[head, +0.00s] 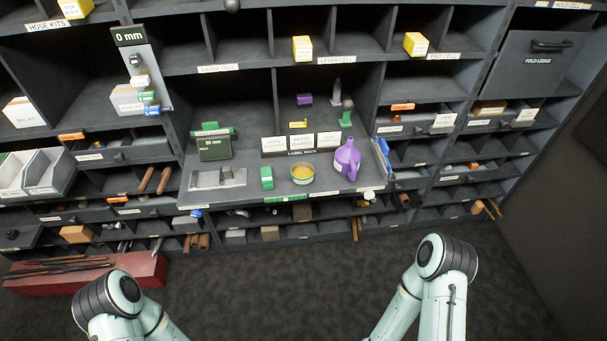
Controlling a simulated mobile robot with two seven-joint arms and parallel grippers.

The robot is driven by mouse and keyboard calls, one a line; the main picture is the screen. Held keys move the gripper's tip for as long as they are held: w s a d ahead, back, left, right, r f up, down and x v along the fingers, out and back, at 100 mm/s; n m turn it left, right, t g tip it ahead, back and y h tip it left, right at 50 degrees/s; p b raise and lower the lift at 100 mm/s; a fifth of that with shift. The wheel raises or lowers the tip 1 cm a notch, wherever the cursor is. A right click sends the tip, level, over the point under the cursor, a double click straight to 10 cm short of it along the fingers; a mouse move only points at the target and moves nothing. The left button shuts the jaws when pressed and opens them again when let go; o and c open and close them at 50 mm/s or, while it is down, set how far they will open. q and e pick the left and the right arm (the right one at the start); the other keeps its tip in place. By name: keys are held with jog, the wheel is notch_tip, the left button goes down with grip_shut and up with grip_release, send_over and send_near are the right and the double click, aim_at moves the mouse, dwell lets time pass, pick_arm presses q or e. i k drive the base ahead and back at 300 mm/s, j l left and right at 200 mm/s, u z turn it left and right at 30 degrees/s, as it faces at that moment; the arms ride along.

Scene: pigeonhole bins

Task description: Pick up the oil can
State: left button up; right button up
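A purple can with a narrow top, which looks like the oil can (347,160), stands upright on the right part of the pull-out shelf (230,197) in the middle of the pigeonhole unit. Only the upper parts of my two arms show at the bottom of the head view, left and right. Both grippers are out of view, and nothing touches the can.
A green block (267,178), a grey metal fixture (217,179) and a dark display box (213,148) share the shelf. White label cards (301,143) stand behind the dish. A red box (90,277) with dark rods lies on the floor at left. Carpet in front is clear.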

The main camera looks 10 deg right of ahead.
aim_at(347, 157)
jog(key=u, duration=0.4)
jog(key=l+u, duration=1)
jog(key=k+j, duration=0.05)
jog(key=j, duration=0.05)
